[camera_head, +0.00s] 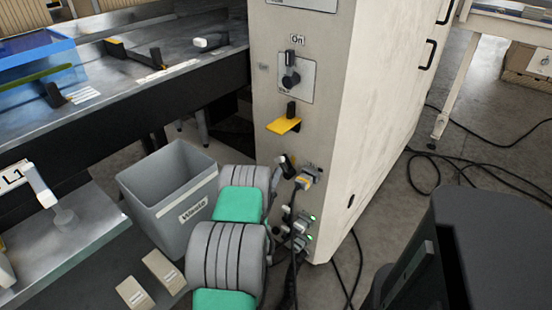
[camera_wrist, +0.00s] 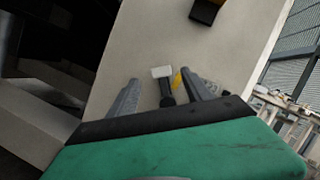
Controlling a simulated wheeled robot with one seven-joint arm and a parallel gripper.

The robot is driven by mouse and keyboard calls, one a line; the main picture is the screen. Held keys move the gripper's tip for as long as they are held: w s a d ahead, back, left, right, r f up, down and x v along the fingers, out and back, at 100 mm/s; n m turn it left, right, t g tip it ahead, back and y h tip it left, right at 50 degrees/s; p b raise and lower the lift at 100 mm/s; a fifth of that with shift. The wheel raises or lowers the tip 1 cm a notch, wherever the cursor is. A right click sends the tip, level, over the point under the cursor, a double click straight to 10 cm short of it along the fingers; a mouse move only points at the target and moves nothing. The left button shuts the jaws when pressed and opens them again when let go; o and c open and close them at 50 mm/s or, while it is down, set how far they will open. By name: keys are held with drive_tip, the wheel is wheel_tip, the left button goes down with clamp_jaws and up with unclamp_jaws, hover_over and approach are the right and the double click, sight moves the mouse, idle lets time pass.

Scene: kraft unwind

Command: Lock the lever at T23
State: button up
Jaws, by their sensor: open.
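In the wrist view, my gripper (camera_wrist: 160,79) is open, its two grey fingers pointing at the pale cabinet face. A small lever-like part (camera_wrist: 166,88) with a pale head and dark stem shows between the fingers, with a yellow part (camera_wrist: 177,80) beside it. I cannot tell whether either finger touches them. In the head view, a dark lever (camera_head: 286,165) and a grey-yellow connector (camera_head: 305,181) sit low on the cabinet (camera_head: 300,20). My grey and green arm covers part of this area, and my fingertips are not clear there. No T23 label can be read.
Cables hang below the connectors. Floor is open right of the cabinet, with loose cables.

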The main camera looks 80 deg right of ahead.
sight(277, 160)
drive_tip(key=x, duration=0.7)
drive_tip(key=shift+d+r, duration=0.1)
clamp_jaws()
idle(0.4)
idle(0.8)
